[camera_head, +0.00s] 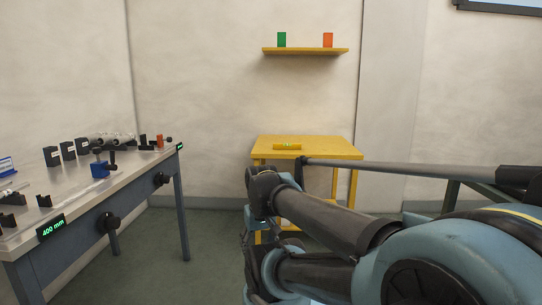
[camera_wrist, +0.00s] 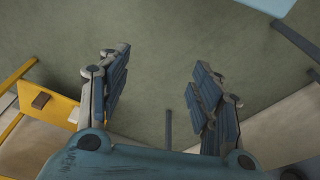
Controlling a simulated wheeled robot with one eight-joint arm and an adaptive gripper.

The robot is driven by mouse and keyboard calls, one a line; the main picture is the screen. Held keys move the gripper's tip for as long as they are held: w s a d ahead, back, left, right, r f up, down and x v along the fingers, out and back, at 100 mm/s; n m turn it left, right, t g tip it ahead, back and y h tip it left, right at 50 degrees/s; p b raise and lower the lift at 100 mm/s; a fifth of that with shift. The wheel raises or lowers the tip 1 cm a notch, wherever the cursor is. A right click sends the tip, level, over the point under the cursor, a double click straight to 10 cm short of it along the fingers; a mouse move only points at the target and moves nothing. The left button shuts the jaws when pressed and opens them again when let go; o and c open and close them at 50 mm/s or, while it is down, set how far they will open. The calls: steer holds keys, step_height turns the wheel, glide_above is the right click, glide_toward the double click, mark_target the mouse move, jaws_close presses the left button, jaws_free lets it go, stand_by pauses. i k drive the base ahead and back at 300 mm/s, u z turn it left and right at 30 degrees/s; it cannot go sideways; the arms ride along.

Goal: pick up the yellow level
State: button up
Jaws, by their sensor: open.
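The yellow level (camera_head: 287,146) lies flat on top of the small yellow table (camera_head: 330,151) against the back wall in the head view. It is a short bar with a small greenish vial in its middle. My gripper (camera_wrist: 160,92) shows in the wrist view with its two fingers spread wide and nothing between them. In the head view my arm covers part of the table's front and legs, and my fingertips are not clear there.
Floor (camera_head: 215,235) is clear between bench and table.

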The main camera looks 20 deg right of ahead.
mark_target(276, 146)
steer(key=i, duration=0.75)
steer(key=z, duration=0.5)
steer(key=i, duration=1.05)
steer(key=z, duration=0.9)
steer(key=i, duration=0.55)
steer(key=z, duration=0.3)
